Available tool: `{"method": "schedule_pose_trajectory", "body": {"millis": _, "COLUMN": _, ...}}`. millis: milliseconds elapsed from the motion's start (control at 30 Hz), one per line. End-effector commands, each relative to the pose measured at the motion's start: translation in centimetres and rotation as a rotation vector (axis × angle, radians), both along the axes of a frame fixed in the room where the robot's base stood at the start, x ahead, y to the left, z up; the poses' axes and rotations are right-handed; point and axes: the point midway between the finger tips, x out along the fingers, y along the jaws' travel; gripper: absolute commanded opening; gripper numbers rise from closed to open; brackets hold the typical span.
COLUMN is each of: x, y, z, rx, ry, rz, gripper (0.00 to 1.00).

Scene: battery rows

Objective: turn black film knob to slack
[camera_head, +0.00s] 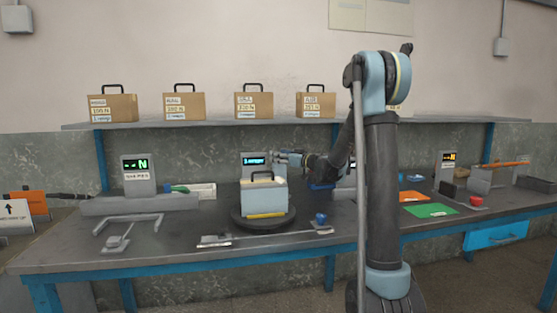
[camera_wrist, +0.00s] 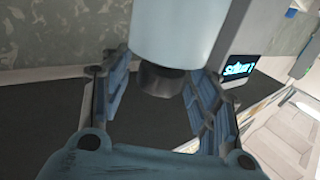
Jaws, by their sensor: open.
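A short black knob (camera_wrist: 160,80) sits at the lower end of a pale blue cylinder (camera_wrist: 178,28) in the wrist view. My gripper (camera_wrist: 163,68) is open, with one finger on each side of the knob. I see gaps beside it, but cannot tell if either finger touches it. In the head view my gripper (camera_head: 297,160) is at the right of the small display (camera_head: 255,159), above the turntable (camera_head: 264,220). The knob is too small to make out there. A lit display (camera_wrist: 239,68) with blurred text is right of the fingers in the wrist view.
A pale box with a black handle (camera_head: 263,194) stands on the turntable, just below and left of my gripper. Boxes (camera_head: 254,105) line the shelf above. A blue knob (camera_head: 320,219) is at the bench's front.

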Motion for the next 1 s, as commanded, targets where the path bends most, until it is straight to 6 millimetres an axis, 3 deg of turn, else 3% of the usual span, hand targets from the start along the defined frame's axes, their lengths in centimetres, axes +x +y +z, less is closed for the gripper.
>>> {"method": "schedule_pose_trajectory", "body": {"millis": 600, "x": -6.3, "y": -7.7, "z": -0.1, "rx": -0.001, "ry": 0.001, "rz": -0.002, "gripper": 0.56}}
{"method": "schedule_pose_trajectory", "body": {"millis": 1000, "x": -7.5, "y": -9.1, "z": -0.2, "rx": 0.000, "ry": 0.001, "rz": 0.001, "gripper": 0.56}}
